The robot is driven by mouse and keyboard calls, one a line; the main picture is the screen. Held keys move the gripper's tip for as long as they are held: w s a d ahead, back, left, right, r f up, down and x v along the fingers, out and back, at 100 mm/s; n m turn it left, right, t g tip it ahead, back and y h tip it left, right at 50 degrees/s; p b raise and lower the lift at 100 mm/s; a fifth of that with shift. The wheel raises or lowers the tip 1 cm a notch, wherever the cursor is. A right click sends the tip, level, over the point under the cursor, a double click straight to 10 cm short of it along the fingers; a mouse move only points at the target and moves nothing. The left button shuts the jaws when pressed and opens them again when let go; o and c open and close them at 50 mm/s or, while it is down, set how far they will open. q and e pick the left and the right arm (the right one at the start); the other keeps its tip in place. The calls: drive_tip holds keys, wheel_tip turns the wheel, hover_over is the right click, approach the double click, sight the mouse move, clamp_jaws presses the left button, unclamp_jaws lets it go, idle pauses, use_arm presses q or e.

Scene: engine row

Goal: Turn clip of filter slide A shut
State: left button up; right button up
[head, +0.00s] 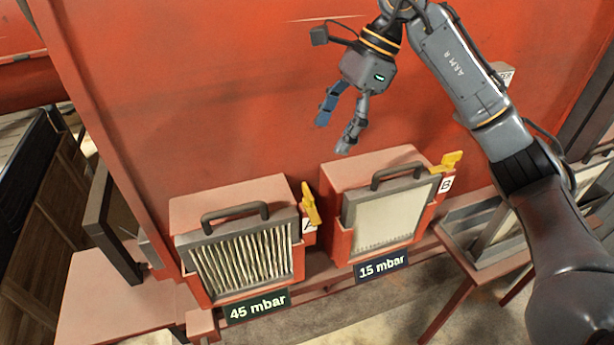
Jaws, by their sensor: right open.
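Filter slide A (243,262) sits in the left red housing, with a grey frame, a dark handle and dirty-looking pleats. Its yellow clip (311,204) is at the upper right corner of the housing, above the A tag (308,225). This clip stands roughly upright, beside the frame rather than across it. My right gripper (333,135) is open and empty. It hangs above and behind the two housings, above the gap between them, in front of the red wall and apart from the clip. My left gripper is out of view.
Filter slide B (388,217), pale and clean, sits in the right housing; its yellow clip (447,162) lies sideways. Signs read 45 mbar (257,306) and 15 mbar (382,267). A red wall (230,90) rises behind. A rack (485,235) stands at the right.

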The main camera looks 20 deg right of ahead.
sight(309, 190)
drive_tip(key=shift+h, duration=0.3)
drive_tip(key=x, duration=0.4)
drive_tip(key=p+x, duration=0.1)
drive_tip(key=x, duration=0.2)
drive_tip(key=p+x, duration=0.1)
drive_tip(key=x, duration=0.3)
drive_tip(key=shift+s+d+f, duration=0.15)
drive_tip(key=shift+f, duration=0.3)
drive_tip(key=shift+a+f+p, duration=0.25)
drive_tip(key=shift+f+p, duration=0.05)
drive_tip(key=shift+f, duration=0.3)
drive_tip(key=c, duration=1.2)
